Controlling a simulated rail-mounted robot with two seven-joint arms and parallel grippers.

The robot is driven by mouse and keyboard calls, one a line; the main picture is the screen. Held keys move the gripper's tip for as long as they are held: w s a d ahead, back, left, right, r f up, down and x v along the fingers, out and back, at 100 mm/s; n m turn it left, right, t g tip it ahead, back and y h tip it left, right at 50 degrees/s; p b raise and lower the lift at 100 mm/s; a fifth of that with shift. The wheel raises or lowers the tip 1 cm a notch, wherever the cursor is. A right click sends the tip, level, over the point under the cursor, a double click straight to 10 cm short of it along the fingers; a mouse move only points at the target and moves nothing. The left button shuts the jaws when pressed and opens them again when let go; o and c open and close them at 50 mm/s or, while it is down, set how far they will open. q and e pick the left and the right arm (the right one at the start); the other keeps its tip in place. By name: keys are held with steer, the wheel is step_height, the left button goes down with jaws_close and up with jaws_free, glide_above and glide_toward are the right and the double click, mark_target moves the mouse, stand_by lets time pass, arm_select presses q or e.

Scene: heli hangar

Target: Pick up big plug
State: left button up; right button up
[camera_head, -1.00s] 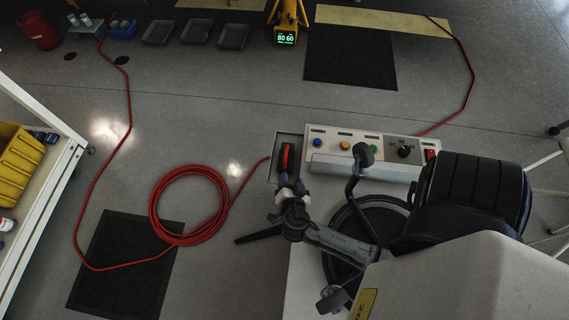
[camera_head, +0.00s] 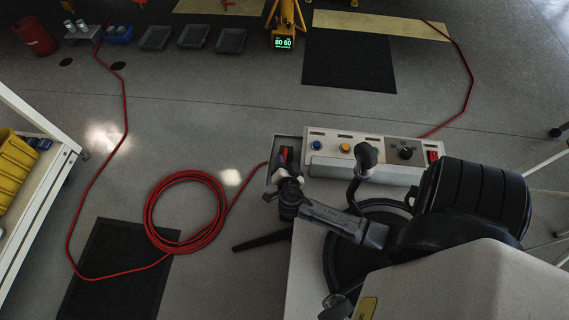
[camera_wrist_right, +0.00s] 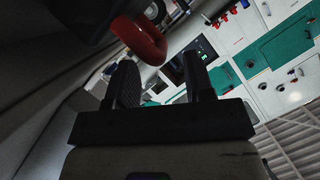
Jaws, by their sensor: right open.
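The big plug, a red part (camera_head: 284,155), sits in the dark recess at the left end of the grey control console. It is mostly hidden behind my right gripper (camera_head: 285,174), which is over the recess at its near side. In the right wrist view a red curved, handle-like part (camera_wrist_right: 142,40) shows beyond the fingers, nearer the left one. The right gripper's two dark fingers (camera_wrist_right: 161,86) are apart, with nothing clearly held between them. Whether they touch the red part I cannot tell. My left gripper is not in view.
The console (camera_head: 330,165) carries coloured buttons, a knob and a red switch (camera_head: 433,156). A coiled red cable (camera_head: 187,210) lies on the floor to the left and runs to the recess. A white shelf with a yellow bin (camera_head: 12,168) stands at far left.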

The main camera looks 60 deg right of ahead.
mark_target(285, 156)
steer(key=b+x, duration=0.1)
steer(key=x, duration=0.3)
steer(key=shift+d, duration=0.1)
steer(key=shift+s, duration=0.1)
steer(key=shift+c, duration=0.5)
jaws_close()
